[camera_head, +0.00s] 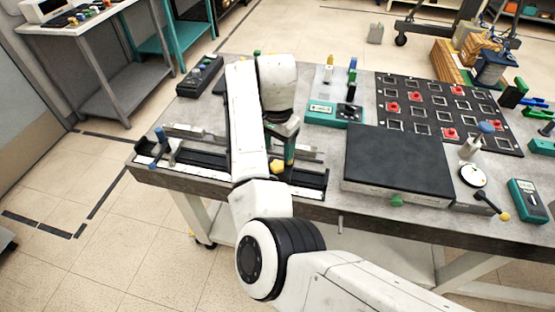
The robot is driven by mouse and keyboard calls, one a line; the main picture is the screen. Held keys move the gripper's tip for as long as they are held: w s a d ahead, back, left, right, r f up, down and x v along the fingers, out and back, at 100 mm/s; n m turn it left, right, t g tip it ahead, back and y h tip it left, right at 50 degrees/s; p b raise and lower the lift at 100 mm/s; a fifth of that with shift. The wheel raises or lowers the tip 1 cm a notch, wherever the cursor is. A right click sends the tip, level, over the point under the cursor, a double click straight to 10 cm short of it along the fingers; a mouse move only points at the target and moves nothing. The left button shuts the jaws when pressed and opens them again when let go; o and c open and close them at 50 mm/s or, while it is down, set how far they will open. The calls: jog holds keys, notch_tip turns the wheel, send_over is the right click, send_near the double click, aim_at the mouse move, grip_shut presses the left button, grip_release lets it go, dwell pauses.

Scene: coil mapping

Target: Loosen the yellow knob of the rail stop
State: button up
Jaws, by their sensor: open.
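The yellow knob (277,166) shows low on the black rail (205,164), near the rail's right part, just right of my white arm. The body of the rail stop under it is mostly hidden by my arm and gripper. My gripper (286,158) points down directly above and behind the knob. It is open, with dark and green parts showing. Its fingertips are very near the knob in the picture; whether they touch it or sit around it cannot be told.
A dark flat plate (398,160) lies right of the rail. Behind it are a teal box (333,113) and a black panel with red parts (440,110). The table's front edge is close to the rail.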

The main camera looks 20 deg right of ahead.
aim_at(278, 165)
notch_tip(278, 165, down, 6)
jog(key=shift+r, duration=0.15)
dwell(0.3)
